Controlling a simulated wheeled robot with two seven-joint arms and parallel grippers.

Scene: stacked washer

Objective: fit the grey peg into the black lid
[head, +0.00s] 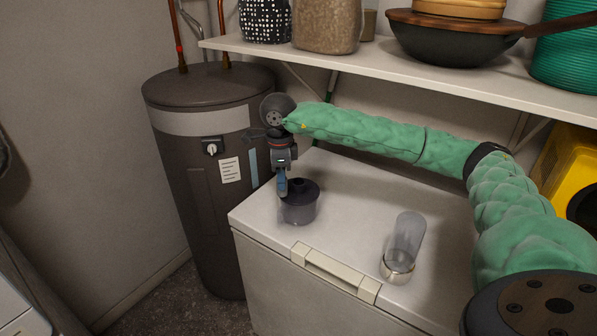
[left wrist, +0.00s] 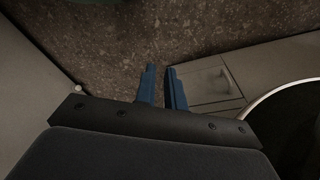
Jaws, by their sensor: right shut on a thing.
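The black lid (head: 306,191) sits on top of a smoky, see-through jar (head: 299,213) on the white chest top. It has a raised dark part at its middle. My right gripper (head: 283,190) points down, with its blue fingertips at the left side of the lid in the picture. It is shut on what I take to be the grey peg, which the fingers hide. I cannot tell whether the fingers touch the lid. My left gripper (left wrist: 160,72) shows in the left wrist view with a narrow empty gap between its blue fingers.
A dark water tank (head: 205,150) stands behind left. A shelf (head: 370,60) with pots and baskets hangs above my right arm. The chest top's front middle is clear.

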